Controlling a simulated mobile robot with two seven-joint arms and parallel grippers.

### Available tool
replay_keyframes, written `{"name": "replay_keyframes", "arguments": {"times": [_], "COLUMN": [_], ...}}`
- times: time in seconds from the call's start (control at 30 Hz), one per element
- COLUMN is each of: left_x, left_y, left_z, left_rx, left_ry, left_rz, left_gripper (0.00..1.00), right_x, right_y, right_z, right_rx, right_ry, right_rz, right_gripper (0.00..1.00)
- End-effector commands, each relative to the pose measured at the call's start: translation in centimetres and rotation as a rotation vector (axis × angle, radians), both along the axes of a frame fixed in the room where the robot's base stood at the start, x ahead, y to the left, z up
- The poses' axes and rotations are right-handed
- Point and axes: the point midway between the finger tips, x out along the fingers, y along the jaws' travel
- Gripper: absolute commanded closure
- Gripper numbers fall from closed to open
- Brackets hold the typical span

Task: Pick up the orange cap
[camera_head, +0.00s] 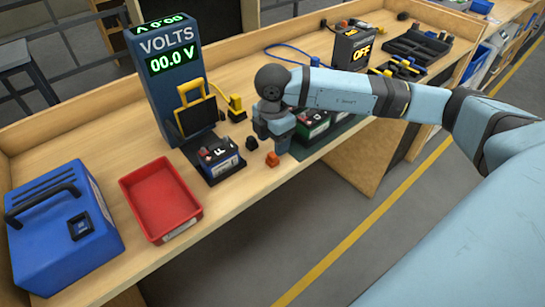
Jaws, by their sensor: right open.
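The small orange cap (272,159) stands on the wooden bench near its front edge. My right gripper (282,146) reaches in from the right and points down at the bench, just above and slightly right of the orange cap. It is open, with nothing seen between its fingers; the fingertips are small and partly hidden by the wrist. I cannot tell whether a finger touches the cap. My left gripper is not in view.
A small black cap (252,142) stands just left of the orange one. Green-topped batteries (314,122) stand close to my gripper's right.

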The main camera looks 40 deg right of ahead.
Motion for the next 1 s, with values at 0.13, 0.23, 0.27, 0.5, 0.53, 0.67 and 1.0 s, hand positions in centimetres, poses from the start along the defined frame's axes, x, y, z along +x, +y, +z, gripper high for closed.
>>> {"name": "replay_keyframes", "arguments": {"times": [0.13, 0.23, 0.27, 0.5, 0.53, 0.67, 1.0], "left_x": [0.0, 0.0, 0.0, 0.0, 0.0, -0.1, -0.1], "left_y": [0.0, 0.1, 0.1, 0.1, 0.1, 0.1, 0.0], "left_z": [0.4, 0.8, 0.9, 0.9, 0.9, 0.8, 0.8], "left_rx": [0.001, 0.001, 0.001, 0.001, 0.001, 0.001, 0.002], "left_ry": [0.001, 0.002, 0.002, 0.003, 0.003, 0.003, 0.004], "left_rz": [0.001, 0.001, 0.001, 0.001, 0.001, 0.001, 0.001], "left_gripper": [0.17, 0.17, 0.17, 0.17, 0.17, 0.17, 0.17], "right_x": [-0.2, -0.5, -0.5, -0.4, -0.4, -0.4, -0.4], "right_y": [0.0, 0.1, 0.0, 0.1, 0.1, 0.1, 0.1], "right_z": [-1.2, -2.7, -3.2, -5.3, -5.3, -5.3, -5.3], "right_rx": [-0.001, 0.0, -0.001, 0.001, 0.001, 0.001, 0.001], "right_ry": [0.001, 0.003, 0.003, -0.001, -0.001, -0.001, -0.001], "right_rz": [0.0, 0.0, 0.0, 0.0, 0.0, 0.0, 0.0], "right_gripper": [0.42, 0.42, 0.42, 0.42, 0.42, 0.42, 0.94]}}
